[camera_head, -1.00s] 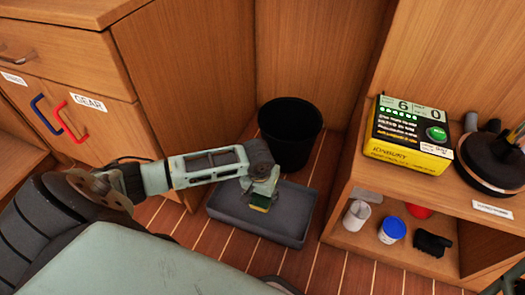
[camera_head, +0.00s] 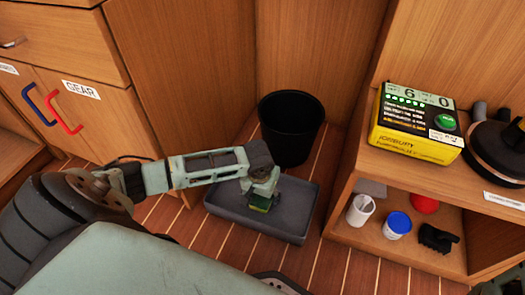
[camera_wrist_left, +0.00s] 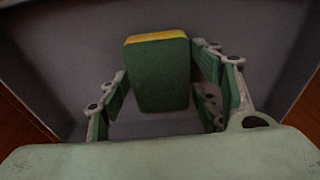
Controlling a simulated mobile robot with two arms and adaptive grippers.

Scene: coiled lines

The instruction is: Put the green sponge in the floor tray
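The green sponge (camera_head: 260,205), with a yellow layer along one edge, is in the grey floor tray (camera_head: 225,205), below my left gripper. My left gripper (camera_head: 262,190) points down into the tray. In the left wrist view the sponge (camera_wrist_left: 157,75) lies between and beyond the fingers of the left gripper (camera_wrist_left: 165,85). The fingers are spread. A gap shows at the sponge's left side, while the right finger appears close to its edge. The tray's grey floor (camera_wrist_left: 75,60) fills the background there.
A black bin (camera_head: 291,125) stands behind the tray. A cabinet with blue and red handles (camera_head: 62,110) is at left. At right, a shelf unit (camera_head: 352,238) holds a white cup (camera_head: 360,210), a blue-lidded tub (camera_head: 397,225) and a yellow-black box (camera_head: 415,125) on top.

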